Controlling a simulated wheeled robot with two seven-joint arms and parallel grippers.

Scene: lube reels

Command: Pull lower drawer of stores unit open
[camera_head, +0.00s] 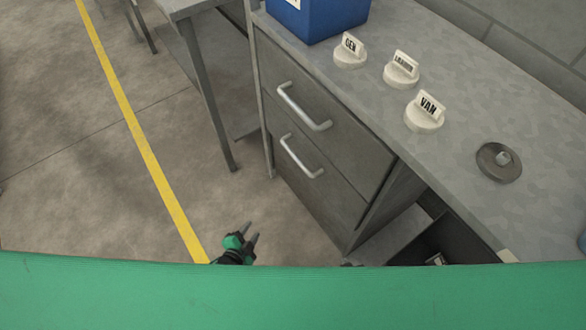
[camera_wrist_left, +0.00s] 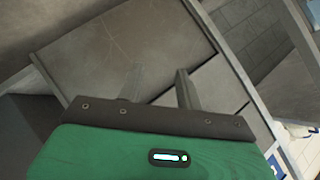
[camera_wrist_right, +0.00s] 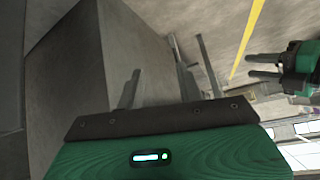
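The stores unit (camera_head: 330,120) is grey, with two drawer fronts, each with a pale bar handle. The lower drawer (camera_head: 325,190) looks shut; its handle (camera_head: 300,157) is bare, with no gripper touching it. The upper handle (camera_head: 303,108) is above it. My left gripper (camera_head: 250,232) is open and empty, low over the floor in front of the unit. Its fingers (camera_wrist_left: 158,88) are apart in the left wrist view. My right gripper (camera_wrist_right: 157,88) is open and empty beside a grey panel; I cannot make it out clearly in the head view.
The worktop (camera_head: 480,110) carries a blue bin (camera_head: 316,18), several white labelled pieces including the VAN one (camera_head: 425,112), and a grey disc (camera_head: 498,162). A bench leg (camera_head: 208,100) stands left of the unit. The floor (camera_head: 80,170) beyond the yellow line is clear.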

